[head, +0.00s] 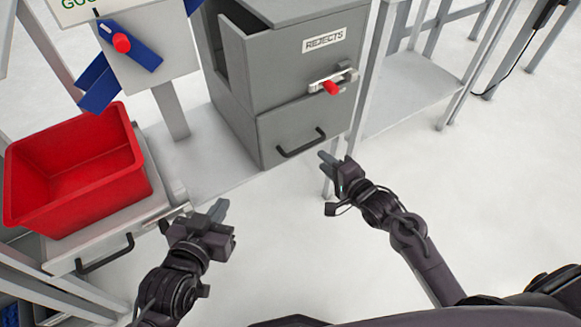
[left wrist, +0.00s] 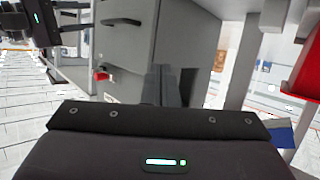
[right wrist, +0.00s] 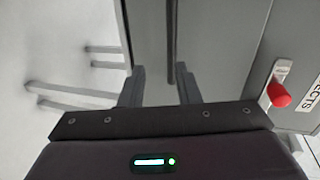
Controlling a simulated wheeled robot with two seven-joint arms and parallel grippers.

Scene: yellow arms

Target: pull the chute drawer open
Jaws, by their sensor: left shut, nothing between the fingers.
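The grey cabinet (head: 285,80) with a "REJECTS" label has a lower drawer front (head: 270,152) with a black bar handle (head: 302,145). This drawer looks closed, its front flush with the cabinet. My right gripper (head: 327,163) is open and empty, just in front and to the right of the handle. In the right wrist view the handle (right wrist: 170,45) stands ahead, in line with the gap between the fingers, not visibly gripped. My left gripper (head: 217,211) is shut and empty, left of the cabinet and away from it. The handle also shows in the left wrist view (left wrist: 122,22).
A red latch knob (head: 330,87) sits on the cabinet's upper front. At left, a red bin (head: 75,165) stands on a grey unit with its own black handle (head: 105,254). A metal table (head: 405,85) stands right of the cabinet. The floor before the cabinet is clear.

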